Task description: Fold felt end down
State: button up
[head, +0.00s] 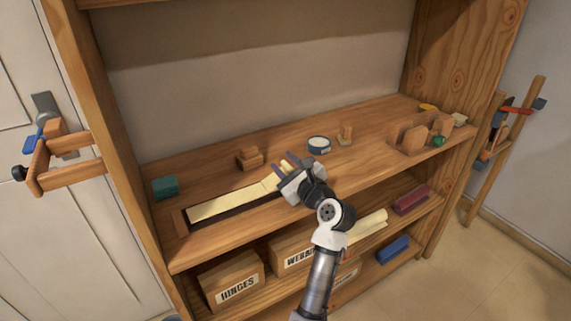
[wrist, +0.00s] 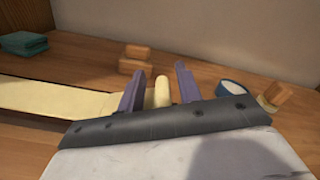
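A long cream felt strip (head: 228,204) lies along a dark recess in the wooden shelf; it also shows at the left of the wrist view (wrist: 60,97). Its right end (wrist: 162,91) stands up as a narrow cream piece between my fingers. My gripper (head: 284,166) is over the right end of the strip. In the wrist view my gripper (wrist: 158,85) has its two purple fingers apart, one on each side of the raised end, with gaps visible. The lower part of the felt end is hidden behind my gripper body.
Wooden blocks (head: 249,159) sit behind the strip, and a blue-and-white round tin (head: 319,145) stands to the right. A teal folded cloth (head: 165,187) lies at the left. Wooden pieces (head: 415,138) stand at the right.

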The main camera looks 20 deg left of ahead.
jog(key=b+v, duration=0.2)
jog(key=v, duration=1.2)
jog(key=shift+a+r, duration=0.1)
jog(key=shift+a, duration=0.1)
